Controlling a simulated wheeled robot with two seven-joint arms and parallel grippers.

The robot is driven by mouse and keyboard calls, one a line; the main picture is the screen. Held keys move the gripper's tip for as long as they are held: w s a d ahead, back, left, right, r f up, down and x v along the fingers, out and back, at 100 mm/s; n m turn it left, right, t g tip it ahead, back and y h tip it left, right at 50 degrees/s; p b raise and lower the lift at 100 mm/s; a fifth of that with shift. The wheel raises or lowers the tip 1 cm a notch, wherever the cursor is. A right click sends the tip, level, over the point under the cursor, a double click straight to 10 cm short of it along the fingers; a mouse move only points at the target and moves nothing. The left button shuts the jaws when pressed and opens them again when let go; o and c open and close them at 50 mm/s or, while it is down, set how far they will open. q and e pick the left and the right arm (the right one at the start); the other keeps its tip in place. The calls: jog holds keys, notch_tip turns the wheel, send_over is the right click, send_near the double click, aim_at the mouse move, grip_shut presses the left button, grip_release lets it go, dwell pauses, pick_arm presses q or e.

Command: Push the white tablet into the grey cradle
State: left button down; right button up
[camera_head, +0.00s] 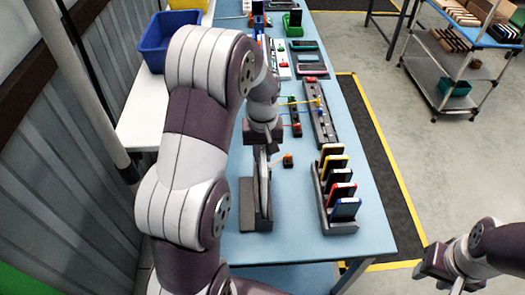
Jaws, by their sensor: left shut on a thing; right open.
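The white tablet (263,172) shows nearly edge-on as a thin upright slab near the table's front left. My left gripper (264,142) is shut on its upper part from above. The grey cradle (257,222) stands on the table just below and in front of the tablet. The tablet's lower end reaches the cradle, but I cannot tell whether it is seated. My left arm hides the area to the left. My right gripper (432,268) is open and empty, off the table at the lower right.
A grey rack (338,226) with several colored upright devices stands to the right of the cradle. A small orange-topped block (288,160) lies close to the tablet. A dark strip with connectors (320,125) lies behind. A blue bin (165,38) stands at the back left.

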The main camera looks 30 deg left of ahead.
pick_arm(q)
jog(key=shift+f, duration=0.45)
dwell(0.4)
jog(key=c, duration=0.5)
grip_release()
jog(key=shift+r, duration=0.1)
notch_tip(320, 180, up, 7)
jog(key=p, duration=0.6)
dwell(0.3)
